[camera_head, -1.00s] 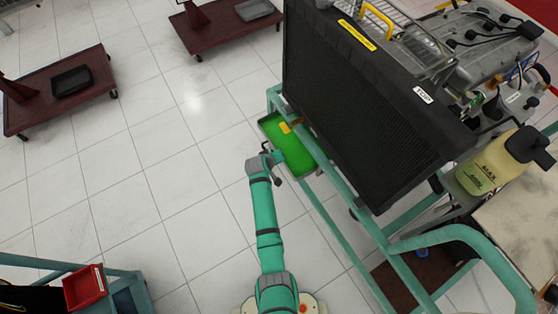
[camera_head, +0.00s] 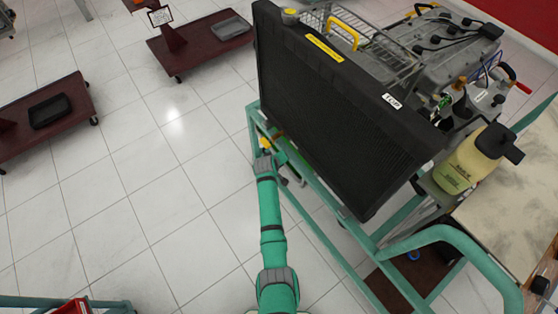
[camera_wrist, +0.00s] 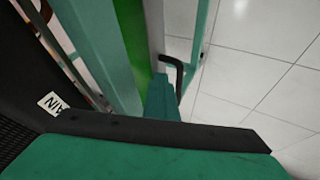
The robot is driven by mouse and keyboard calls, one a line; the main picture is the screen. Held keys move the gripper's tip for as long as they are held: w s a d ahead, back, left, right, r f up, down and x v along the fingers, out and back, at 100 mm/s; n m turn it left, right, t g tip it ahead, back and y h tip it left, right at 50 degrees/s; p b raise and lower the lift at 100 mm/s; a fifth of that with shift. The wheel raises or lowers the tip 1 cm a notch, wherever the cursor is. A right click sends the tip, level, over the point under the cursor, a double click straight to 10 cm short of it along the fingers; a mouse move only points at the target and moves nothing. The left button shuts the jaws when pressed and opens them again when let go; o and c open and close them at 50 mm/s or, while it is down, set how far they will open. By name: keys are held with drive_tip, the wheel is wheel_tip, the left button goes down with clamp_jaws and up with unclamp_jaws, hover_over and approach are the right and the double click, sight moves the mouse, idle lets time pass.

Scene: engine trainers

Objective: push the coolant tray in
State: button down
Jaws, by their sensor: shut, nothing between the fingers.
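The coolant tray (camera_head: 297,161) is bright green. In the head view only a narrow part shows, low beside the teal stand rail and under the black radiator (camera_head: 345,110); the rest is hidden. In the wrist view a green strip of the tray (camera_wrist: 134,45) shows beside the teal frame. My gripper (camera_head: 270,153) is shut and empty at the tray's outer side, low by the stand. Whether it touches the tray cannot be told. A black bent handle (camera_wrist: 178,73) shows close to the tray's edge in the wrist view.
The teal engine stand (camera_head: 330,205) has rails close to my arm on the right. A coolant jug (camera_head: 470,160) stands on its right side. Dark red carts (camera_head: 45,115) stand at the left and back.

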drive_tip(key=shift+w+d+r, duration=0.1)
drive_tip(key=shift+w+d, duration=0.05)
drive_tip(key=shift+d, duration=0.35)
drive_tip(key=s+a+r, duration=0.6)
drive_tip(key=s+r, duration=0.2)
drive_tip(key=s, duration=0.1)
drive_tip(key=s+d+m+t+y, duration=0.1)
drive_tip(key=s+d+m+t, duration=0.1)
drive_tip(key=s, duration=1)
drive_tip(key=s+d+m+t+y, duration=0.1)
drive_tip(key=s+t, duration=0.1)
drive_tip(key=s, duration=1)
drive_tip(key=s+d+r+m+t, duration=0.1)
drive_tip(key=s+d+r+t, duration=0.1)
drive_tip(key=s+r, duration=0.6)
drive_tip(key=s+d+r+m+t, duration=0.2)
drive_tip(key=s+d+r, duration=0.1)
drive_tip(key=s+r, duration=0.6)
wheel_tip(320, 180, up, 5)
drive_tip(key=shift+s+f, duration=0.1)
drive_tip(key=shift+s, duration=0.05)
